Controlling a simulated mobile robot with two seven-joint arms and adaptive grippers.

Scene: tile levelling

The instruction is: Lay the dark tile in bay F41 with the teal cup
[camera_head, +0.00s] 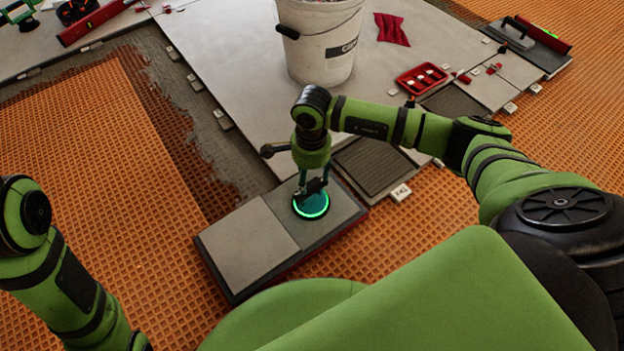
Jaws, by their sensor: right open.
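The teal cup (311,206), with a lit green ring, stands on the darker grey tile (338,205). That tile lies at the right end of a low red-edged stand (283,264), next to a lighter tile (247,241). My right gripper (312,186) points down right over the cup, its fingers open about the cup's top; contact cannot be told. Bay F41 (374,167) looks like a dark ribbed bed just right of the stand, with a white tag (400,193) at its corner. My left arm shows at the left edge; its gripper is out of view.
A white bucket (322,55) stands on the laid tiles behind my right arm. A red tray (421,79), a red cloth (392,29) and another ribbed bed (454,103) lie to the right. Small white clips line the tile edges. Orange matting (90,170) is open at left.

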